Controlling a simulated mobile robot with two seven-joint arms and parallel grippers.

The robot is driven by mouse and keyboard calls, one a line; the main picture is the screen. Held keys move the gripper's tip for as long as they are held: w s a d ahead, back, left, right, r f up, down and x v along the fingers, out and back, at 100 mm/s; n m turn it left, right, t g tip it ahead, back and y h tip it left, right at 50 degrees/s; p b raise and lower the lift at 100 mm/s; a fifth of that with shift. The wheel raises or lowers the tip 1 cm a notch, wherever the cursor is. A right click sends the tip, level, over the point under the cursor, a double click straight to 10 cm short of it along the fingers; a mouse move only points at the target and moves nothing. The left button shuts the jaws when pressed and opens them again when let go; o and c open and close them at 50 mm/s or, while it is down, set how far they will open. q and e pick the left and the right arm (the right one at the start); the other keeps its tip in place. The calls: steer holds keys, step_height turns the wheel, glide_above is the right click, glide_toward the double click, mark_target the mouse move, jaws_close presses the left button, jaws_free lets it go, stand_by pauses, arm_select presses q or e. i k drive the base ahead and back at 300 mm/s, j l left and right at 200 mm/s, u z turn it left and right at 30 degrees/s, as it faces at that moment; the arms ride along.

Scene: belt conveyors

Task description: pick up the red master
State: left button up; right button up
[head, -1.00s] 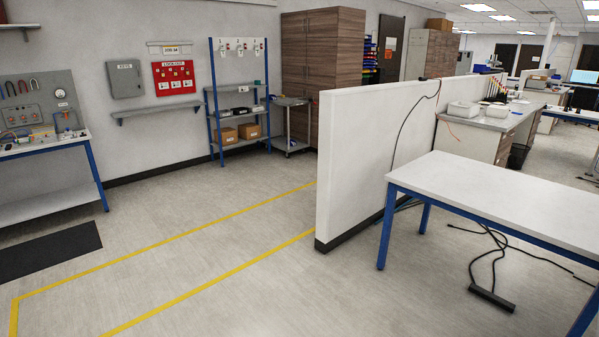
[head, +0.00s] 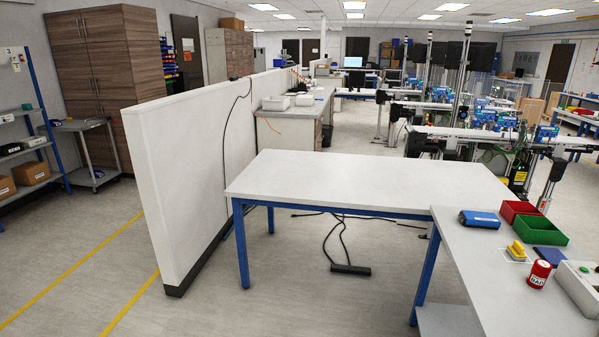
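Neither of my grippers shows in the view.
The right-hand table (head: 500,290) also bears a blue device (head: 479,219), a red bin (head: 519,210) and a green bin (head: 541,231). An empty white table (head: 350,180) adjoins it. A low white partition (head: 190,170) stands left; floor beside it is clear.

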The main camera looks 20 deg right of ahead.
mark_target(540, 271)
steer(key=i+l+z, duration=0.1)
steer(key=i+z, duration=1)
steer(key=z, duration=0.2)
steer(key=i+j+z, duration=0.15)
steer(key=i+z, duration=0.2)
steer(key=i+j+z, duration=0.2)
steer(key=z, duration=0.15)
steer(key=i+j+z, duration=0.3)
